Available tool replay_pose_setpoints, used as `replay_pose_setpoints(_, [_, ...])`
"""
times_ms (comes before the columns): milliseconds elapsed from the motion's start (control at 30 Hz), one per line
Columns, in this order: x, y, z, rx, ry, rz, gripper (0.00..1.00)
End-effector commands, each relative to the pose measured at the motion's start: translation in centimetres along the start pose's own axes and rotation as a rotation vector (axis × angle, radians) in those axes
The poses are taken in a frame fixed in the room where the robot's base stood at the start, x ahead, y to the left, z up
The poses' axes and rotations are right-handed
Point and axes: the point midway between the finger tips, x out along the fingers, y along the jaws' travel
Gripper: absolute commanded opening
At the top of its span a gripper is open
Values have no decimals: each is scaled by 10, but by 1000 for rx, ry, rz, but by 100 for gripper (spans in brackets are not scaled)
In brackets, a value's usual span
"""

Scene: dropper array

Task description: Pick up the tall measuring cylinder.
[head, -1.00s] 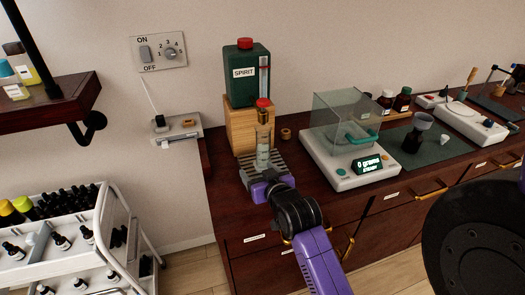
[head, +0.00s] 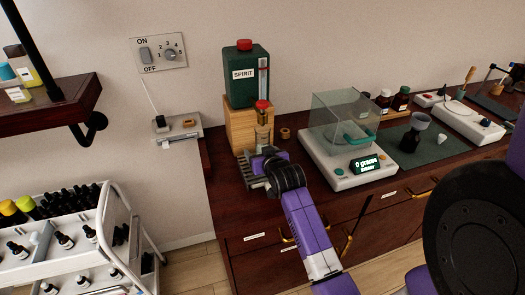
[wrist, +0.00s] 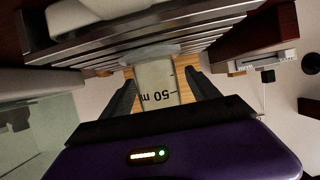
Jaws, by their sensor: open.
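The tall measuring cylinder (head: 262,134) is clear and stands upright on the slatted grey stand, under the red cap of the dispenser tap. Its lower part is hidden behind my gripper in the head view. In the wrist view the cylinder (wrist: 157,84), marked "50 m", shows upside down between the two dark fingers. My gripper (wrist: 160,80) is open, with a finger on each side of the cylinder. A gap seems to show at each side, but contact is hard to judge. In the head view my gripper (head: 264,156) is low in front of the cylinder.
The green spirit container (head: 246,80) stands on a wooden block (head: 237,128) behind the cylinder. The grey slatted stand (head: 252,168) lies beneath. A balance with a glass cover (head: 345,113) stands to the right. A white trolley of bottles (head: 105,230) is at lower left.

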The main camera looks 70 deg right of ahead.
Motion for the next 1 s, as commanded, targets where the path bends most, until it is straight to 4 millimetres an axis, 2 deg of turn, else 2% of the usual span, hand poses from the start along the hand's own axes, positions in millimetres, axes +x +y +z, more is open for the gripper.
replay_pose_setpoints(300, [5, 0, 1, 0, 0, 1, 70])
replay_pose_setpoints(667, [5, 0, 1, -1, 0, 0, 0])
replay_pose_setpoints(1000, [4, 0, 0, -1, 2, 0, 0])
